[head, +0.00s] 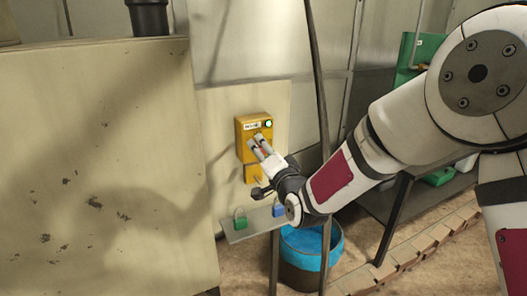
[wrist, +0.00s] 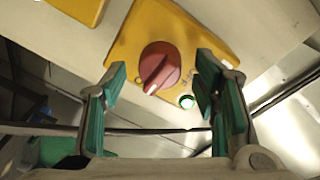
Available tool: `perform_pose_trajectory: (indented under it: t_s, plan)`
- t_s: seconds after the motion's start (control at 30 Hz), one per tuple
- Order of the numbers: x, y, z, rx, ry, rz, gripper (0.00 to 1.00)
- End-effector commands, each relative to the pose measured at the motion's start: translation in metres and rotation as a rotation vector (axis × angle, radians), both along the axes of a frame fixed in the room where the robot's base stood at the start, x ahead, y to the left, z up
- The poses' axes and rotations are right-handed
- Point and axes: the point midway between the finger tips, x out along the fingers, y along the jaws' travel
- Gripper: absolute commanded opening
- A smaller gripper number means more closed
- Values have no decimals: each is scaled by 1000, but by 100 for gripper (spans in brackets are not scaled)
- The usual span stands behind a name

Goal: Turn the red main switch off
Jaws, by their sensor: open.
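The red main switch (wrist: 158,67) is a round rotary knob with a raised grip on a yellow box (wrist: 205,32), seen in the wrist view. A white mark on the grip points down and slightly left in that picture. A green light (wrist: 186,102) glows beside the knob. In the head view the yellow box (head: 244,126) hangs on a wall panel, its green light (head: 267,123) lit, and my gripper hides most of the knob. My gripper (wrist: 163,75) is open, with one finger on each side of the knob in the picture. I cannot tell whether the fingers touch it.
A small shelf (head: 252,223) below the box holds a green padlock (head: 240,221) and a blue padlock (head: 279,210). A large beige cabinet (head: 100,170) fills the left. A thin dark post (head: 318,80) stands close by my wrist. A blue-lined bin (head: 305,245) stands below.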

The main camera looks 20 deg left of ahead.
Motion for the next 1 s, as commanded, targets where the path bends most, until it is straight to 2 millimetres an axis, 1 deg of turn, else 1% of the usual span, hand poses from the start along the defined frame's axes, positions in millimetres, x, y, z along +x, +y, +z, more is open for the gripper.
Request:
perform_pose_trajectory:
  t_s: [0.1, 0.37, 0.4, 0.47, 0.5, 0.57, 0.6, 0.83, 1.0]
  plan:
    - [3, 3, 0, -1, 1, -1, 55]
    - [4, 3, 0, -1, 1, -1, 55]
    - [4, 3, 0, -1, 1, -1, 46]
    - [4, 3, 0, -1, 1, -1, 32]
    - [4, 3, 0, 0, 0, 0, 23]
    - [4, 3, 0, 0, 0, 0, 10]
    - [4, 3, 0, 0, 0, 0, 7]
    - [4, 3, 0, -7, -9, 0, 7]
    - [4, 3, 0, -41, -48, -1, 7]
